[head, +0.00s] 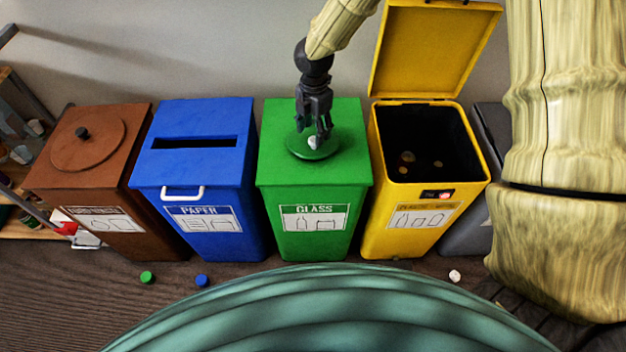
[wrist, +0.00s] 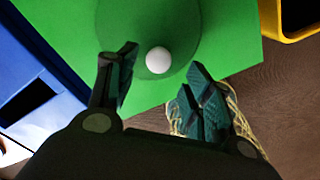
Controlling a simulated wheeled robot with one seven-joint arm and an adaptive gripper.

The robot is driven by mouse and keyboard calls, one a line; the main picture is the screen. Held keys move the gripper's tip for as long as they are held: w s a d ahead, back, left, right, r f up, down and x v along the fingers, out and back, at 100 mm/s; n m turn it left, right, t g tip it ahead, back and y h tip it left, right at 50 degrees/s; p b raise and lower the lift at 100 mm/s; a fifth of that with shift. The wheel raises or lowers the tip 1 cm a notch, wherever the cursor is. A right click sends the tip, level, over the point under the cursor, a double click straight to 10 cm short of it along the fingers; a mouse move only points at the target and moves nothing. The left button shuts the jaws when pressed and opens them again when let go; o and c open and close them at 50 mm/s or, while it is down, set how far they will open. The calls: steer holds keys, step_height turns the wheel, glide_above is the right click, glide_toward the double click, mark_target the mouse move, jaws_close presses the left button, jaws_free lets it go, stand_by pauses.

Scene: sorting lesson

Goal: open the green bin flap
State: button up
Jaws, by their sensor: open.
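The green bin (head: 272,182) stands between the blue and yellow bins, with a white label reading GLASS on its front. The knob (wrist: 158,60) and flap (wrist: 137,32) also show in the wrist view. My gripper (head: 322,134) points down over the flap in the head view. In the wrist view my gripper (wrist: 158,80) has its two fingers spread apart, with the knob just beyond and between the tips. Nothing is between the pads. The flap looks shut.
A blue PAPER bin (head: 168,175) and a brown lidded bin (head: 75,185) stand left. The yellow bin (head: 375,220) on the right has its lid (head: 435,45) raised beside my arm. Small caps lie on the floor: green (head: 147,277), blue (head: 202,280), white (head: 455,276).

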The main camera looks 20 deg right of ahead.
mark_target(314, 140)
step_height(314, 140, up, 6)
steer(key=shift+s+a+f+m+g+y+p, duration=0.15)
steer(key=shift+s+a+f+m+y+p, duration=0.4)
steer(key=shift+s+f+m, duration=1.15)
steer(key=shift+s+a+f+m+g+y+p, duration=0.25)
steer(key=shift+s+a+f+m+p, duration=0.75)
steer(key=shift+s+f, duration=1.35)
steer(key=shift+s+a+f+m+g+y+p, duration=0.1)
steer(key=shift+s+a+f+m+y+p, duration=0.4)
steer(key=shift+s+f+m, duration=1.2)
steer(key=shift+s+f+n, duration=0.25)
steer(key=shift+s+n, duration=0.05)
steer(key=shift+s, duration=0.05)
